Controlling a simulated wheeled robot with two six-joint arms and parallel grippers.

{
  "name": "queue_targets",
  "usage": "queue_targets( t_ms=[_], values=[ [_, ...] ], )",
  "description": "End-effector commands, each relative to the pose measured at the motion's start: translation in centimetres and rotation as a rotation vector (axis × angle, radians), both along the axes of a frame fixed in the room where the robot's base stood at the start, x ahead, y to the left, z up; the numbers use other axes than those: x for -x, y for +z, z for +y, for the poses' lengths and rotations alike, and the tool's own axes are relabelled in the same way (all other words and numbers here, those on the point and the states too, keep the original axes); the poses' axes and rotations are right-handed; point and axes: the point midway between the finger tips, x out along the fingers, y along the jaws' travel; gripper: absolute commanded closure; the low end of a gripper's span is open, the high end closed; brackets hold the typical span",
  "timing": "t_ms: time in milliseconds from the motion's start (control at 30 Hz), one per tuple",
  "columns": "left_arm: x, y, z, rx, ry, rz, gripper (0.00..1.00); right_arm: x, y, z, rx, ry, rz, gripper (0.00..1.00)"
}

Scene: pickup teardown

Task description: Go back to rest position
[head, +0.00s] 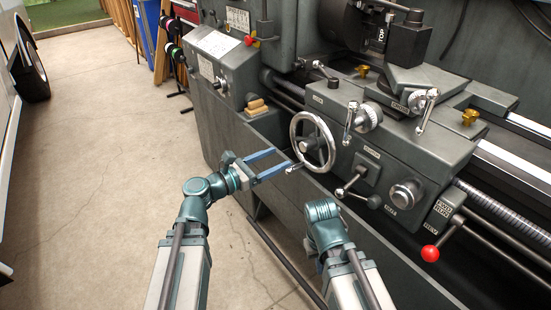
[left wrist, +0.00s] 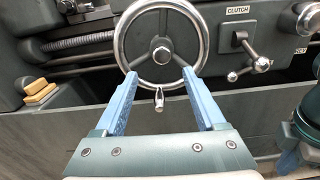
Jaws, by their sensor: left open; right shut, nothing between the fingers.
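My left gripper (head: 281,161) is open, its two blue fingers spread and pointing at the lathe's handwheel (head: 312,142). In the left wrist view the open fingers (left wrist: 159,76) show at either side of the lower part of the handwheel (left wrist: 161,48), with nothing held. The small crank handle of the wheel (left wrist: 159,98) shows between the fingers. I cannot tell whether the fingers touch the wheel. My right arm (head: 325,218) is at lower centre in the head view, its fingers hidden there. A blue part of my right gripper (left wrist: 290,160) shows at the right edge of the left wrist view; it is shut and empty.
The grey lathe (head: 400,150) fills the right side, with levers and a red-knobbed lever (head: 430,253) sticking out. Wooden blocks (head: 256,107) lie on a ledge left of the handwheel. Bare concrete floor (head: 100,160) is clear on the left.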

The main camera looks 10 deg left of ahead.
Motion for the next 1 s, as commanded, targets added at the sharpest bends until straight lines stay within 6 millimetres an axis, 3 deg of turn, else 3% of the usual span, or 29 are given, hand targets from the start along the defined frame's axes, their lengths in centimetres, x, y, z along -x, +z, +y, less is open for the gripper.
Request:
queue_targets(
  t_ms=[167,267,367,500,600,700,800,1000],
  values=[
    [0.0,-0.1,-0.1,-0.006,-0.003,-0.001,0.28,0.0,0.0,0.0,0.0,0.0,0.0,1.0],
    [0.5,-1.0,-1.4,-0.088,-0.042,-0.026,0.28,0.0,0.0,0.0,0.0,0.0,0.0,1.0],
    [2.1,-3.8,-4.5,-0.308,-0.159,-0.098,0.28,0.0,0.0,0.0,0.0,0.0,0.0,1.0],
    [6.0,-10.0,-8.8,-0.749,-0.454,-0.278,0.28,0.0,0.0,0.0,0.0,0.0,0.0,1.0],
    [9.1,-14.3,-10.1,-1.04,-0.713,-0.427,0.28,0.0,0.0,0.0,0.0,0.0,0.0,1.0],
    [12.0,-17.8,-9.8,-1.283,-0.997,-0.575,0.28,0.0,0.0,0.0,0.0,0.0,0.0,1.0],
    [14.0,-20.0,-8.6,-1.46,-1.259,-0.698,0.28,0.0,0.0,0.0,0.0,0.0,0.0,1.0],
    [16.4,-21.8,-5.8,-1.654,-1.699,-0.86,0.28,0.0,0.0,0.0,0.0,0.0,0.0,1.0]
  ],
)
